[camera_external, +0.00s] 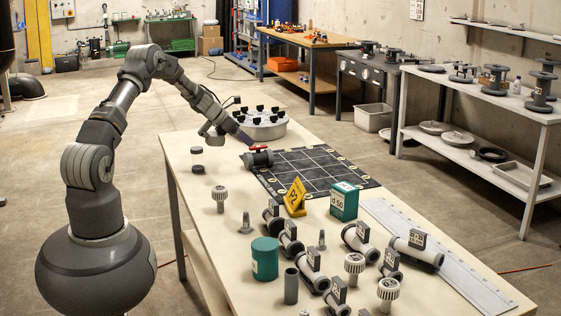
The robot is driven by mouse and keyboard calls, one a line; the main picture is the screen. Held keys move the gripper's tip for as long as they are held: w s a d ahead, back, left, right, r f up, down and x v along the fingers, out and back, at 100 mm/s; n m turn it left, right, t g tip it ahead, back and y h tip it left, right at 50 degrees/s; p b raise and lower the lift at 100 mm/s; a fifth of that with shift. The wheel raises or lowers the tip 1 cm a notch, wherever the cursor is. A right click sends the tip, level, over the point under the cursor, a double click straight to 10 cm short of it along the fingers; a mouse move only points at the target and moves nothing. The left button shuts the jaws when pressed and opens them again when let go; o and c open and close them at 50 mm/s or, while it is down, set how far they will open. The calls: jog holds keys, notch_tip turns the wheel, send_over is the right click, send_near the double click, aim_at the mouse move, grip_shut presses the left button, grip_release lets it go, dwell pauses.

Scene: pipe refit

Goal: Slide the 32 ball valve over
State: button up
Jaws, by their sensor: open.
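A grey ball valve (257,159) with a red handle lies at the left edge of the black gridded mat (318,170), towards its far end. It is the only red-handled valve I see, and no size mark can be read on it. My gripper (246,139) is open and reaches down from the upper left, just above and behind the valve. Whether the fingers touch the valve cannot be told. A yellow tent sign (295,198) with a dark number stands on the mat's near edge.
A round grey tray (262,126) with black-topped pieces stands behind the valve. A green d 50 box (344,201), a green cylinder (265,259) and several grey labelled fittings (417,250) crowd the near table. Most mat squares are bare.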

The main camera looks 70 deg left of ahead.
aim_at(257, 146)
jog(key=b+x, duration=0.2)
jog(key=x, duration=0.5)
jog(key=shift+w+f, duration=0.3)
jog(key=c, duration=1.2)
jog(key=shift+d+b, duration=0.1)
jog(key=shift+b, duration=0.2)
jog(key=shift+c, duration=0.2)
